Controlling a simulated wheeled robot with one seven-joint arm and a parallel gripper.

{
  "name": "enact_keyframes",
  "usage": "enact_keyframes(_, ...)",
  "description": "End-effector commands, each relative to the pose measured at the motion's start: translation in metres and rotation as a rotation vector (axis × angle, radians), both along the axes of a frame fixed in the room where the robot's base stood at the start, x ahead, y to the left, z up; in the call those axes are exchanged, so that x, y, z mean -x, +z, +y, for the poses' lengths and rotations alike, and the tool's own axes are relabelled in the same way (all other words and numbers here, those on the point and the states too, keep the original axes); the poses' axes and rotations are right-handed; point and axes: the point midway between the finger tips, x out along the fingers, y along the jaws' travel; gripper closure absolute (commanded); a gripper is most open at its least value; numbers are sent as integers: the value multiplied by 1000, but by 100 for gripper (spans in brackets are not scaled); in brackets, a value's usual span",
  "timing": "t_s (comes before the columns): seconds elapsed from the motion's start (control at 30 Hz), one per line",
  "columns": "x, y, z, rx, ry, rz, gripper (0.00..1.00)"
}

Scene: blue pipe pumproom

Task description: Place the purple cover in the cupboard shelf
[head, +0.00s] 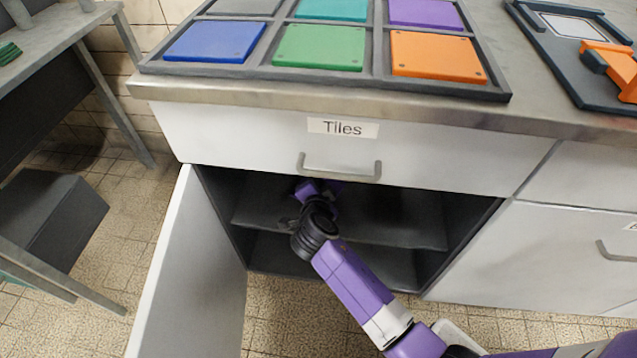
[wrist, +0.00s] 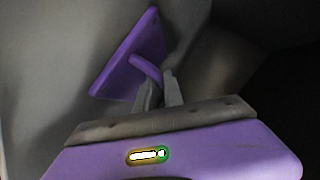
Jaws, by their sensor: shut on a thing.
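The purple cover (wrist: 128,58) shows in the wrist view as a flat plate with a handle, tilted. My gripper (wrist: 158,84) is shut on the cover's handle. In the head view, my arm reaches through the open front of the cupboard under the drawer labelled Tiles, and my gripper (head: 311,190) is inside, above the cupboard shelf (head: 400,230). The cover is mostly hidden in the head view by my wrist and the drawer. I cannot tell whether the cover touches the shelf.
The cupboard door (head: 195,270) stands open on the left. The drawer (head: 340,150) above is shut, its handle over the opening. A tray of coloured tiles (head: 325,80) lies on the counter. The right part of the shelf looks clear but dark.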

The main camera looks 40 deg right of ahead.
Motion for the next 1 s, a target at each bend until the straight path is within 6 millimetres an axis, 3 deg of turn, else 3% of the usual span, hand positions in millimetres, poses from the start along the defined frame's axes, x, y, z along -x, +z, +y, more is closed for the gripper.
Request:
enact_keyframes(0.03,-1,-1,0,1,0,-2,100)
enact_keyframes(0.07,0,-1,0,0,0,0,82)
enact_keyframes(0.13,0,-1,0,0,0,0,68)
enact_keyframes(0.17,0,-1,0,0,-1,1,66)
enact_keyframes(0.57,0,4,0,0,0,0,66)
enact_keyframes(1.0,51,40,54,-1,3,1,66)
